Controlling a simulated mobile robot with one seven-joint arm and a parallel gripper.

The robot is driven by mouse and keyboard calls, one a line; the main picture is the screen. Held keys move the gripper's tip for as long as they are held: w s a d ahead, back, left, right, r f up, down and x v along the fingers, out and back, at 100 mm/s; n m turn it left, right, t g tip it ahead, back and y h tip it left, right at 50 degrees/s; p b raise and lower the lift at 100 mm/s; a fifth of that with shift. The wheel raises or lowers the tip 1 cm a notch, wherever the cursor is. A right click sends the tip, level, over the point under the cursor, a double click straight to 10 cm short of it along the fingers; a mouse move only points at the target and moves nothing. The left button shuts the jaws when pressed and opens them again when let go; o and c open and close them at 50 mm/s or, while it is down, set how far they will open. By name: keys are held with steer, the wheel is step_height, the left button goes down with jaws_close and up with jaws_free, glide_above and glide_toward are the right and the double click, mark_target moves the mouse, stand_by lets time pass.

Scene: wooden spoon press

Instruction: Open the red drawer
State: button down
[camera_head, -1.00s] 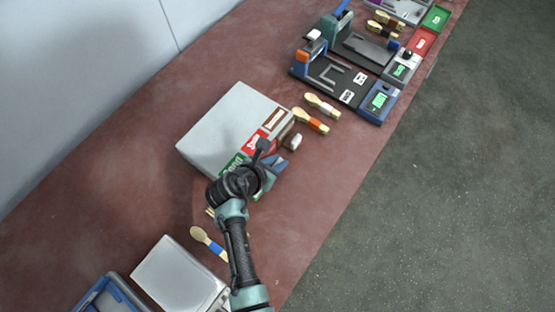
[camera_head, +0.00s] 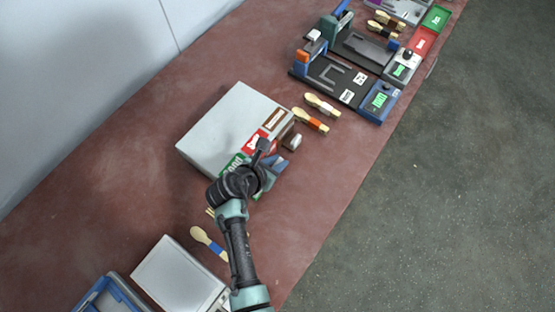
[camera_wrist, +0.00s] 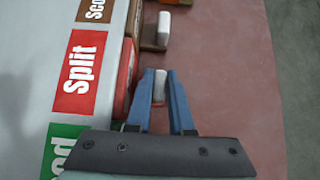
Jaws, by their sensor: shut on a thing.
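The red drawer (camera_wrist: 126,76) is in the side of a light grey box, beside the red "Split" label (camera_wrist: 84,72). Its small white handle (camera_wrist: 159,86) lies between the two blue fingers of my gripper (camera_wrist: 161,78). My gripper is shut on this handle. In the head view my gripper (camera_head: 279,167) is at the box's right side, and my wrist hides most of the red drawer front.
A brown drawer (camera_wrist: 150,30) with a white handle sits just beyond the red one. Wooden spoons (camera_head: 312,121) lie past the box, near a dark press (camera_head: 330,80). Another spoon (camera_head: 207,241) and a grey box (camera_head: 175,275) are nearer. The table's right edge is clear.

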steer(key=s+d+p, duration=0.3)
steer(key=d, duration=0.1)
steer(key=s+d+p, duration=0.2)
steer(key=s+d, duration=0.1)
steer(key=d, duration=0.1)
steer(key=s+d+p, duration=0.2)
steer(key=d+p, duration=0.1)
steer(key=d, duration=0.1)
steer(key=shift+s+d+r+p, duration=0.1)
steer(key=shift+s+p, duration=0.2)
steer(key=shift+s, duration=0.1)
steer(key=shift+s+d, duration=0.25)
steer(key=shift+d, duration=0.1)
steer(key=c, duration=1.1)
jaws_free()
steer(key=p+v, duration=0.1)
steer(key=v, duration=1.2)
steer(key=shift+a, duration=0.1)
